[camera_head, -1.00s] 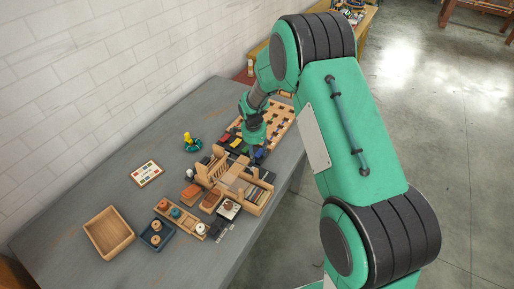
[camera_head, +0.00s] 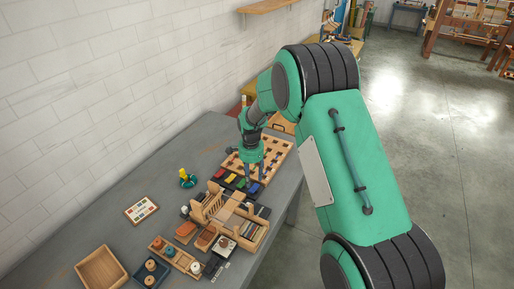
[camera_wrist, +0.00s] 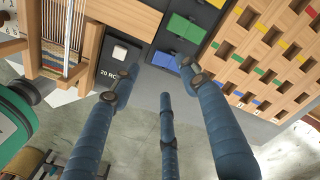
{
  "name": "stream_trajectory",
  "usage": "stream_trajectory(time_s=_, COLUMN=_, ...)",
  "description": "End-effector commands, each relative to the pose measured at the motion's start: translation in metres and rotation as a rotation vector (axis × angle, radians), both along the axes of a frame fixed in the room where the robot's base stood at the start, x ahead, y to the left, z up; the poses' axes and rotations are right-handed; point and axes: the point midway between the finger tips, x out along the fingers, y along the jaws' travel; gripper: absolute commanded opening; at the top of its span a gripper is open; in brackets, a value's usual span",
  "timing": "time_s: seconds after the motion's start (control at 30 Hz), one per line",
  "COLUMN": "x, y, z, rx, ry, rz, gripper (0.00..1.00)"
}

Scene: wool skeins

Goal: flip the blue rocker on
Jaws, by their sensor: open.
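The blue rocker (camera_head: 253,188) is at the near right end of a row of coloured rockers on a dark panel. In the wrist view the blue rocker (camera_wrist: 164,60) lies below the green rocker (camera_wrist: 186,28). My gripper (camera_head: 248,176) is above the row. In the wrist view my gripper (camera_wrist: 160,80) is open, its dark blue fingers apart and nothing between them. The blue rocker shows just beyond and between the fingertips. No contact shows. Which way the rocker is tilted is too small to tell.
A white button (camera_wrist: 120,52) on a dark plate is left of the blue rocker. A wooden pegged board (camera_head: 277,150) lies behind the row. A small wooden loom (camera_head: 212,205) stands in front. The table (camera_head: 150,180) has free room at left.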

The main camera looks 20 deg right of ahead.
Motion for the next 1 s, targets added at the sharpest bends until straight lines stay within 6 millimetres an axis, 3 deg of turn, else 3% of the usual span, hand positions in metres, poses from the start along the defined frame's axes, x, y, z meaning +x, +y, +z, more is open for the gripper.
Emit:
stream_trajectory(time_s=0.4, x=0.001, y=0.000, z=0.066, rx=0.000, ry=-0.003, rz=0.000, gripper=0.45)
stream_trajectory(time_s=1.0, x=-0.035, y=0.000, z=0.148, rx=-0.004, ry=-0.065, rz=0.146, gripper=0.45)
